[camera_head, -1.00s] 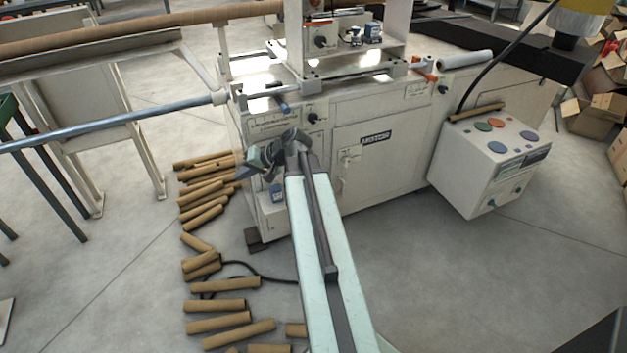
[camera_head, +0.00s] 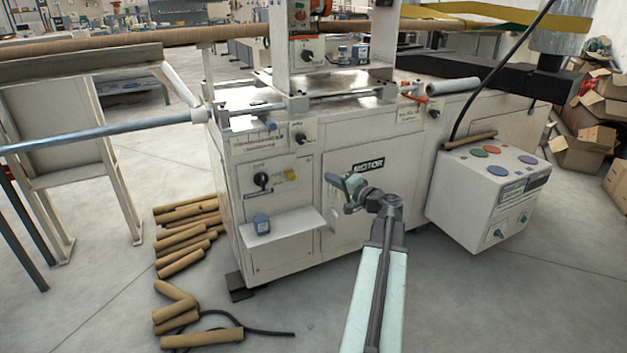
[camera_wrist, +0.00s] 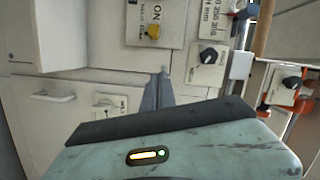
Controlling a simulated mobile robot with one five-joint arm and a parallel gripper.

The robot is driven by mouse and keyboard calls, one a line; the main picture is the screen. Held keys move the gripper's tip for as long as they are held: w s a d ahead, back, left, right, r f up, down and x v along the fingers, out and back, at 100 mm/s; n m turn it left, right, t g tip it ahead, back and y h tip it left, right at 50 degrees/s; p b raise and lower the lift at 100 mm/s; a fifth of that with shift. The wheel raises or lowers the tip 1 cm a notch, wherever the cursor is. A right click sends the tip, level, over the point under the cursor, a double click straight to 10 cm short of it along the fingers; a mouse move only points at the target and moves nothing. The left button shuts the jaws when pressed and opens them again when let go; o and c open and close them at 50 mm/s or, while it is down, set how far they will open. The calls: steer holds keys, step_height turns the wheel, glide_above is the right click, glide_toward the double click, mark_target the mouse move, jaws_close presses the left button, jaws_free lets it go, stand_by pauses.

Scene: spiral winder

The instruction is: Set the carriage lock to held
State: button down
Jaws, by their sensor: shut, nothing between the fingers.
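The winder's cream cabinet (camera_head: 290,205) carries several dark rotary knobs on label plates. One knob (camera_head: 300,138) sits below the bed at the left, another knob (camera_head: 262,180) on the lower left panel beside a yellow knob (camera_head: 290,175), another (camera_head: 308,55) on the upright carriage. I cannot tell which is the carriage lock. My gripper (camera_head: 340,183) is shut and empty in front of the cabinet door, apart from these knobs. In the wrist view its fingers (camera_wrist: 160,88) point toward the panel, with the yellow knob (camera_wrist: 153,31) and a black knob (camera_wrist: 208,55) beyond them.
A control box (camera_head: 495,185) stands at the right. Cardboard tubes (camera_head: 185,235) lie on the floor at the left. The floor in front of the door is clear.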

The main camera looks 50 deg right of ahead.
steer(key=w, duration=0.3)
steer(key=w+a+f+b, duration=0.1)
steer(key=w, duration=0.3)
steer(key=w+a+f+b, duration=0.1)
steer(key=w, duration=0.2)
steer(key=shift+w+a, duration=0.1)
steer(key=shift+w, duration=0.2)
steer(key=shift+a, duration=0.1)
steer(key=a, duration=0.1)
steer(key=w+a, duration=0.1)
steer(key=a, duration=0.1)
steer(key=w+a, duration=0.1)
steer(key=shift+a, duration=0.35)
steer(key=p, duration=0.2)
glide_toward(293, 170)
steer(key=s, duration=0.3)
steer(key=s+a+r, duration=0.1)
steer(key=s, duration=0.1)
